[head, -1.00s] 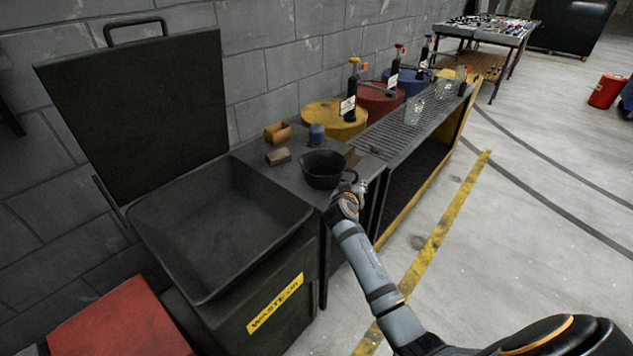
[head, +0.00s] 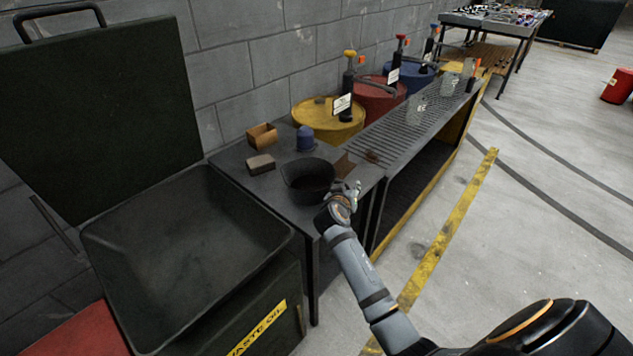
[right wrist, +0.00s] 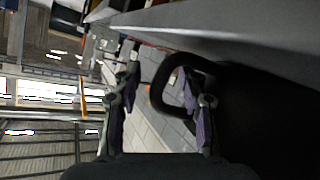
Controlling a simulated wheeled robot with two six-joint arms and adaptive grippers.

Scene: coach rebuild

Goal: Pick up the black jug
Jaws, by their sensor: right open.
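The black jug (head: 306,182) stands upright on the dark bench, near its front edge. In the right wrist view its dark body (right wrist: 262,125) fills the right side, and its handle loop (right wrist: 157,88) reaches in between my fingers. My right gripper (head: 352,190) is open, just right of the jug on its handle side. In the right wrist view the gripper (right wrist: 163,100) has the handle's outer curve between its two fingers, with no grip on it. Whether a finger touches the handle I cannot tell. My left gripper is not in view.
A blue-capped item (head: 305,139), an orange-brown box (head: 262,136) and a grey-brown block (head: 261,164) stand behind and left of the jug. A waste oil bin (head: 185,255) is at left. A grated rack (head: 425,115) runs right, beside yellow, red and blue drums.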

